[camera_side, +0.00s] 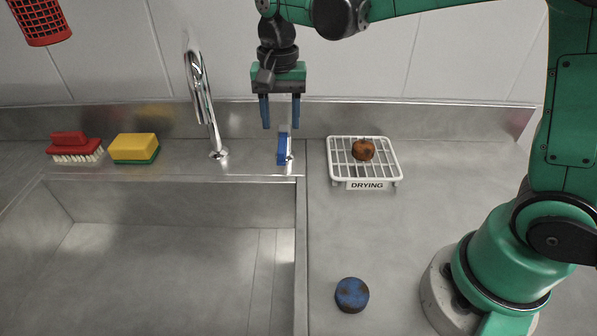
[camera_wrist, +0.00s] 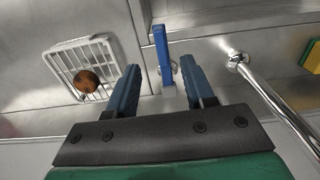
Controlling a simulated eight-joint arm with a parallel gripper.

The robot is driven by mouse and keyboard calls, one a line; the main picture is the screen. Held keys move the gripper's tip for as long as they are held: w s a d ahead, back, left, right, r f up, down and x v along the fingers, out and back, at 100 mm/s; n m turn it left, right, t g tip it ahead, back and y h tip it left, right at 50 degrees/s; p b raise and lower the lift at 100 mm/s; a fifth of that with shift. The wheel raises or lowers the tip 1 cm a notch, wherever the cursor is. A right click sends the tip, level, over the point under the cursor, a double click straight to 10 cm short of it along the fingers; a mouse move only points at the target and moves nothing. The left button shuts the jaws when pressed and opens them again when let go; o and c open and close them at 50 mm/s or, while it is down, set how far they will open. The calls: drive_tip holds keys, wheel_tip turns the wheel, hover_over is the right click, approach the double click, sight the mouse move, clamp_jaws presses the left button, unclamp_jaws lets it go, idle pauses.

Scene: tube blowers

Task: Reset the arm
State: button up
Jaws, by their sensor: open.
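My gripper (camera_side: 281,112) is open and empty, pointing down above the blue tap lever (camera_side: 284,148) at the back of the counter. In the wrist view the gripper's fingers (camera_wrist: 159,88) are spread apart, and the blue lever (camera_wrist: 161,55) shows beyond and between them. I see no contact between the fingers and the lever.
A white drying rack (camera_side: 345,172) labelled DRYING holds a brown round piece (camera_side: 363,149). A blue, brown-stained round piece (camera_side: 351,294) lies on the counter. The faucet (camera_side: 207,110), yellow sponge (camera_side: 134,147) and red brush (camera_side: 72,146) stand left, behind the empty-looking sink (camera_side: 170,280). A red basket (camera_side: 40,20) hangs upper left.

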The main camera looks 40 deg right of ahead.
drive_tip(key=shift+r, duration=0.25)
drive_tip(key=shift+s, duration=0.1)
drive_tip(key=s+d+n+t, duration=0.3)
drive_tip(key=s+n+t, duration=0.4)
drive_tip(key=s, duration=0.3)
drive_tip(key=shift+n, duration=0.9)
